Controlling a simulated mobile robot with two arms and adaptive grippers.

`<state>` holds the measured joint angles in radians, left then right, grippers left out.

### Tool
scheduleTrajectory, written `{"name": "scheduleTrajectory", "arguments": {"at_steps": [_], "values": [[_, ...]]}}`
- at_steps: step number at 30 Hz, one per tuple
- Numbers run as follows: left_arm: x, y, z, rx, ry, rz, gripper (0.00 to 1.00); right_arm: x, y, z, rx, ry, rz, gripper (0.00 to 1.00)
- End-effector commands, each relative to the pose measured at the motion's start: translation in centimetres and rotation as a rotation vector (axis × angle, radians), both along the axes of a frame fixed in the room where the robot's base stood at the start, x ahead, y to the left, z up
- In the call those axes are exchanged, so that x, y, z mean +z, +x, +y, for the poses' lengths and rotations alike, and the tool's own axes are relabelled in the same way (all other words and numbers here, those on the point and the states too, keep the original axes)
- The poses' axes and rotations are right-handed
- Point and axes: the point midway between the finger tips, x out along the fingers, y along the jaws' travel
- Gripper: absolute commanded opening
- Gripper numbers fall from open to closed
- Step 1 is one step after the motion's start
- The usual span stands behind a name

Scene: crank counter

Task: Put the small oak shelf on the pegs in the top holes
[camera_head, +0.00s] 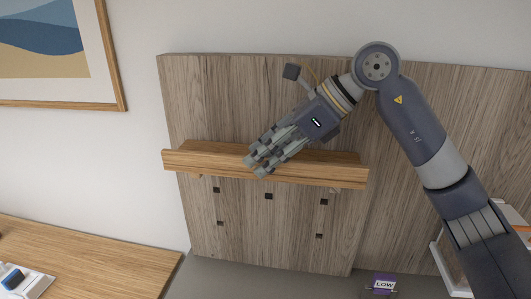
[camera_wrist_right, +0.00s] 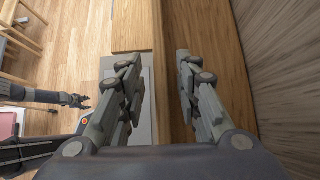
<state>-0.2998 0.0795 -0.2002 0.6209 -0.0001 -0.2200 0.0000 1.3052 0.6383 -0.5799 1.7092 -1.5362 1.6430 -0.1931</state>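The small oak shelf (camera_head: 215,165) lies across the upright wood-grain board (camera_head: 230,95), its raised lip facing out. It also shows in the right wrist view (camera_wrist_right: 220,70). Short pale pegs (camera_head: 333,190) show just under the shelf near both ends; how it rests on them is hidden. Several dark square holes, one of them the middle hole (camera_head: 268,196), show below the shelf. My right gripper (camera_head: 257,164) is at the middle of the shelf, fingers on either side of the front lip with gaps visible. My left gripper (camera_wrist_right: 80,101) shows small in the right wrist view, away from the shelf.
A wooden table (camera_head: 90,255) stands at the lower left. A framed picture (camera_head: 115,75) hangs at the upper left. A white object (camera_head: 440,255) stands behind my right arm.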

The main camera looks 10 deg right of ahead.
Motion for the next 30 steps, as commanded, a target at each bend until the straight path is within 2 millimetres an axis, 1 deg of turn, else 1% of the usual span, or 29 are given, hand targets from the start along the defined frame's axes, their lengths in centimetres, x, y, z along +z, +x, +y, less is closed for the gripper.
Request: {"name": "scheduleTrajectory", "arguments": {"at_steps": [8, 12, 14, 21, 27, 30], "values": [[0.2, 0.0, 0.0, 0.000, 0.000, 0.000, 0.43, 0.2, 0.0, 0.0, 0.000, 0.001, 0.000, 0.32], [1.2, 0.0, 0.0, 0.000, 0.000, 0.000, 0.43, 1.4, 0.0, 0.0, 0.000, 0.002, -0.001, 0.32], [0.3, 0.0, 0.0, 0.000, 0.000, 0.000, 0.43, 1.7, -0.2, -0.8, -0.004, 0.002, -0.004, 0.32], [-1.2, 0.0, 0.0, 0.000, 0.000, 0.001, 0.43, 5.6, -1.8, -4.4, -0.004, 0.002, -0.005, 0.32], [-1.7, 0.0, 0.0, 0.000, 0.000, 0.001, 0.43, 8.2, -2.8, -6.7, -0.002, 0.002, -0.001, 0.32], [-1.8, 0.0, 0.0, 0.000, 0.000, 0.001, 0.43, 8.9, -3.1, -7.4, -0.002, 0.001, -0.001, 0.32]]}}
